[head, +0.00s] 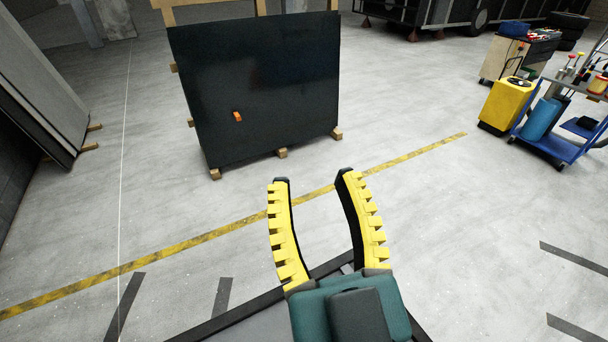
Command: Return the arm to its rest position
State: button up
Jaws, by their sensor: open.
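My gripper (313,181) is in the lower middle of the head view. Its two yellow ribbed fingers with dark inner faces stand apart, with only floor showing between them. It is open and empty. Its teal body is at the bottom of the view. It points away from me, toward a large dark panel (260,100), and appears apart from it. Most of my arm is out of view.
The dark panel leans on a wooden frame and carries a small orange item (238,117). Pale panels (45,70) lean at the left. A blue cart (565,145) and yellow box (506,104) stand right. A yellow line (190,242) crosses the clear floor.

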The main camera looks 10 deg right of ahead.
notch_tip(320, 180, up, 22)
jog(key=p, duration=2.2)
jog(key=shift+r, duration=0.15)
